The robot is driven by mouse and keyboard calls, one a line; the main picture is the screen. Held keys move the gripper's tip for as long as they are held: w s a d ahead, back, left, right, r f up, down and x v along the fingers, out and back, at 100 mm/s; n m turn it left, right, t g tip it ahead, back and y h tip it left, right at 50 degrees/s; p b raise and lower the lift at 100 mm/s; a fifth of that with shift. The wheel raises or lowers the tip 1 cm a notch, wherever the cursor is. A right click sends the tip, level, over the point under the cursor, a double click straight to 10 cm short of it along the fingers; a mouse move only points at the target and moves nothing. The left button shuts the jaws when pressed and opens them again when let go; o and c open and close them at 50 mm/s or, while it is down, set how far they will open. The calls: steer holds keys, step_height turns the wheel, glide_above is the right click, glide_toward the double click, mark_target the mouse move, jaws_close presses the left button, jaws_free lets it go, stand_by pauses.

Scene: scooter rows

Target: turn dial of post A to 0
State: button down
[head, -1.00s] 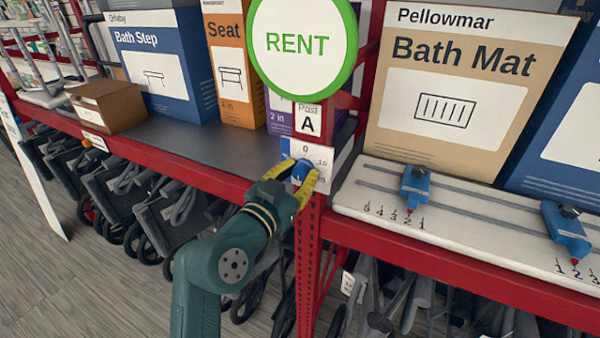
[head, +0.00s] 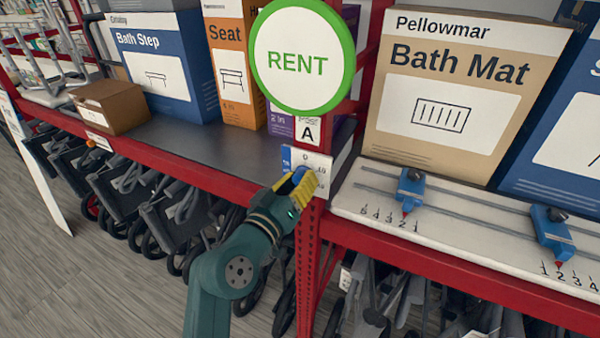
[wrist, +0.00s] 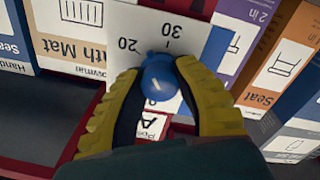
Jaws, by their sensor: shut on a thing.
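Post A carries a small label with the letter A (head: 307,130) above a white dial plate (head: 308,158). A 0 is printed at the plate's top in the head view. The blue dial (wrist: 160,77) sits between my gripper's two yellow fingers in the wrist view. My gripper (head: 304,183) is shut on it, and the fingers hide most of the dial in the head view. The wrist view shows 20 and 30 on the plate beyond the dial. A short pale mark shows on the dial's face; I cannot tell which number it points to.
A round RENT sign (head: 297,62) hangs just above the dial. To the right, blue sliders (head: 409,188) sit on a white numbered board (head: 385,211). A cardboard box (head: 110,106) stands on the left shelf, and folded scooters (head: 175,212) fill the space below.

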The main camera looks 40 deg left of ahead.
steer(key=n+p, duration=0.2)
steer(key=n, duration=0.2)
steer(key=shift+w+f, duration=0.1)
steer(key=shift+f, duration=0.05)
steer(key=n+p, duration=0.2)
steer(key=n, duration=0.1)
steer(key=shift+n+y+p, duration=0.3)
steer(key=n+p, duration=0.2)
steer(key=n, duration=0.2)
steer(key=shift+d, duration=0.1)
steer(key=n+p, duration=0.2)
steer(key=n, duration=0.1)
steer(key=shift+n+p, duration=0.3)
steer(key=shift+p, duration=0.05)
steer(key=n+p, duration=0.2)
steer(key=n, duration=0.1)
steer(key=shift+n, duration=0.4)
steer(key=n+p, duration=0.2)
steer(key=n, duration=0.1)
steer(key=shift+n+y, duration=0.3)
steer(key=shift+n, duration=0.1)
steer(key=n+p, duration=0.3)
steer(key=n, duration=0.3)
steer(key=shift+n+p, duration=0.3)
steer(key=shift+g, duration=0.3)
